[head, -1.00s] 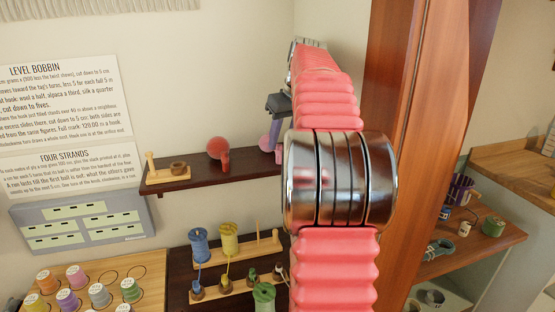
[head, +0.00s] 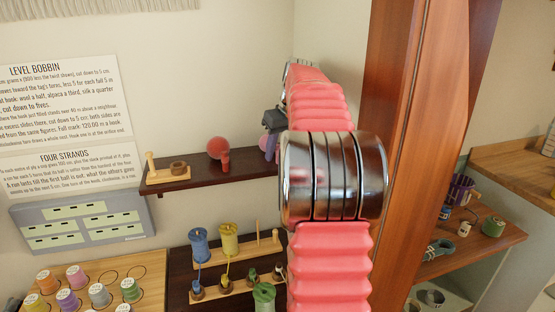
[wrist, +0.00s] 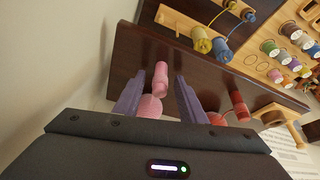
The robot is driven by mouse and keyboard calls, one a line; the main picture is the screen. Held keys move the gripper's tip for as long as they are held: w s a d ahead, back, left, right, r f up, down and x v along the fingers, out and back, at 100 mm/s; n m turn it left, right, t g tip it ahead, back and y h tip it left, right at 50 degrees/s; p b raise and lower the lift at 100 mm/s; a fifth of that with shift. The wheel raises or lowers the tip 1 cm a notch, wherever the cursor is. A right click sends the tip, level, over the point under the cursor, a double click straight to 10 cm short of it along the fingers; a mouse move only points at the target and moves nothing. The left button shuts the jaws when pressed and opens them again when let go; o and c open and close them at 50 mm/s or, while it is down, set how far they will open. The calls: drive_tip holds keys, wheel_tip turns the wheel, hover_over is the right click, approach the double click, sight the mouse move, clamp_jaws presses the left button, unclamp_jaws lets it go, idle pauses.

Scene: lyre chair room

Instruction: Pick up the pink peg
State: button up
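The pink peg (wrist: 161,76) lies between the two purple fingers of my gripper (wrist: 160,80) in the wrist view, with a round pink end (wrist: 150,106) nearer the camera. The fingers stand apart with a gap on both sides of it, and nothing is held. In the head view, my gripper (head: 272,135) points down over the right part of the dark shelf (head: 235,178). The pink peg (head: 264,142) shows there only as a sliver beside the fingers; the rest is hidden behind them and my arm.
A similar red peg (head: 220,152) stands on the shelf to the left; it also shows in the wrist view (wrist: 238,104). A wooden holder (head: 166,174) sits at the shelf's left end. Yarn spools (head: 228,240) stand below. A wooden post (head: 390,150) rises right of my arm.

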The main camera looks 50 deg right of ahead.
drive_tip(key=shift+c, duration=0.2)
clamp_jaws()
drive_tip(key=shift+r, duration=0.15)
drive_tip(key=shift+w+a+r, duration=0.1)
drive_tip(key=shift+a+r, duration=0.05)
drive_tip(key=shift+r, duration=0.4)
wheel_tip(320, 180, up, 6)
drive_tip(key=shift+f, duration=0.15)
drive_tip(key=w+a, duration=0.4)
drive_tip(key=a, duration=0.4)
drive_tip(key=w+a, duration=0.5)
drive_tip(key=a, duration=0.4)
drive_tip(key=shift+w+a, duration=0.15)
drive_tip(key=shift+w, duration=0.1)
